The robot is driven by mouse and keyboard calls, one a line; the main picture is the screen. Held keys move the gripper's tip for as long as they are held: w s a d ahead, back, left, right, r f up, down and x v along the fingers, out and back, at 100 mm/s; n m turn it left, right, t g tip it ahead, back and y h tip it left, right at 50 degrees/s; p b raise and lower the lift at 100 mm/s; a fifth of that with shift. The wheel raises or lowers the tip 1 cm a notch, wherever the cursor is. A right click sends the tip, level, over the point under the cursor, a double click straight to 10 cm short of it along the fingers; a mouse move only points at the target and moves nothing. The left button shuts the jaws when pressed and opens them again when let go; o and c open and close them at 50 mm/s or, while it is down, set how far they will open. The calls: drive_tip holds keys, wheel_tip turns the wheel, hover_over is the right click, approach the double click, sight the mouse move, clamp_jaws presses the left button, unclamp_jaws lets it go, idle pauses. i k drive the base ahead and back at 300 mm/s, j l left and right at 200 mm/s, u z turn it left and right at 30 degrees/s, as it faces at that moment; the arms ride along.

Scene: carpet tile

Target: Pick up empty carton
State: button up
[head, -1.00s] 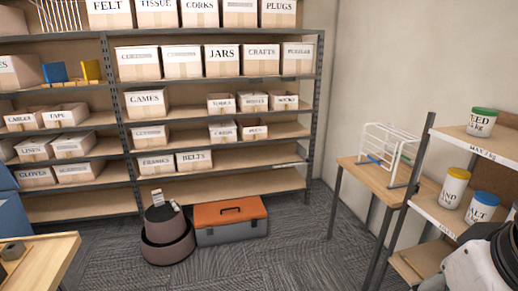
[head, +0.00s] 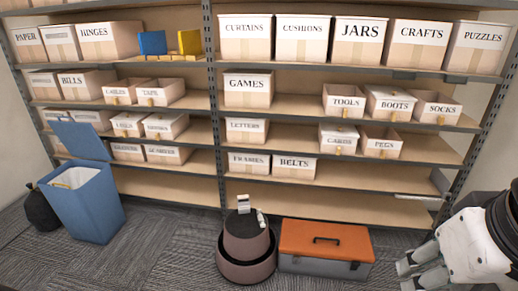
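Many cardboard cartons with printed labels stand on the shelves, among them the GAMES carton (head: 247,91), the BELTS carton (head: 294,168) and the JARS carton (head: 361,42). Most show only their fronts, so I cannot tell which one is empty. The TOOLS carton (head: 343,103) and PEGS carton (head: 380,145) look like boxes with small front pulls. My gripper (head: 405,276) is at the lower right, in front of the shelving and away from every carton. Its fingers appear apart, with nothing seen between them.
A metal shelving unit (head: 213,100) fills the wall. On the carpet stand a blue bin (head: 88,205) with its lid up, a black bag (head: 41,211), a round dark container (head: 246,245) and an orange-topped toolbox (head: 325,243). Carpet between bin and round container is clear.

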sight(244, 202)
drive_tip(key=i+j+u, duration=0.15)
drive_tip(key=i+u, duration=0.7)
drive_tip(key=i, duration=0.2)
drive_tip(key=i+l+u, duration=0.2)
drive_tip(key=i+u, duration=0.25)
drive_tip(key=i+j+z, duration=0.1)
drive_tip(key=i+z, duration=0.25)
drive_tip(key=i+j+z, duration=0.15)
drive_tip(key=i+z, duration=0.2)
